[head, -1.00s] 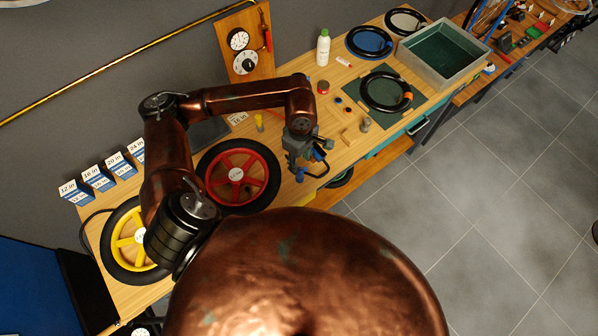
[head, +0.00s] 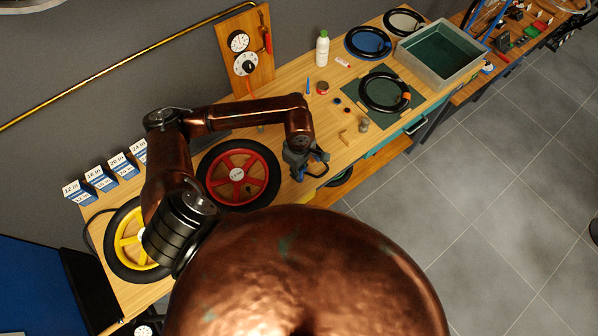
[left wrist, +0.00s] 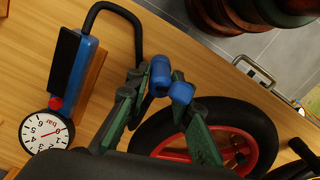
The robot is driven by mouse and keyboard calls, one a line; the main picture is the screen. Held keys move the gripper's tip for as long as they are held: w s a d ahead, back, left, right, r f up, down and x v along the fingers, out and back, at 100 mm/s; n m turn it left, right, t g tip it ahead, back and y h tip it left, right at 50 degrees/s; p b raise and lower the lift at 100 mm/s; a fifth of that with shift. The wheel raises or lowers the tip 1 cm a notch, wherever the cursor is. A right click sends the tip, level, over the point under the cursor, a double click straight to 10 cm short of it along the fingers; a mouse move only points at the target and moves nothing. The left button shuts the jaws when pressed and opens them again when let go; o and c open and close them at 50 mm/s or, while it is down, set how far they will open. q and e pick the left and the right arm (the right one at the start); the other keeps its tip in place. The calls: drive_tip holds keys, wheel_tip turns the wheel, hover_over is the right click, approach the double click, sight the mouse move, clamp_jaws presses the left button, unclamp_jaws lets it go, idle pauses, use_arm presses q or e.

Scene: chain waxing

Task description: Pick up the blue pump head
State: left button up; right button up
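The blue pump head (left wrist: 160,76) lies between the fingertips of my left gripper (left wrist: 158,82) in the left wrist view. A black hose (left wrist: 128,18) curves from the pump toward it and passes behind a finger. The fingers are spread on either side of the blue parts; whether they press on them is unclear. The blue pump body (left wrist: 85,65) and its round white gauge (left wrist: 46,132) are at the left. In the head view my left gripper (head: 303,165) is low over the bench's front edge, beside the red wheel. My right gripper is not in view.
The red-rimmed wheel (head: 262,182) lies close to the left gripper, with a yellow-rimmed wheel (head: 118,238) farther left. A white bottle (head: 322,50), a dark mat (head: 352,92) with a tyre and a grey basin (head: 401,47) are farther along the bench.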

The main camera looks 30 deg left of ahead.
use_arm(q)
clamp_jaws()
drive_tip(key=shift+r, duration=0.15)
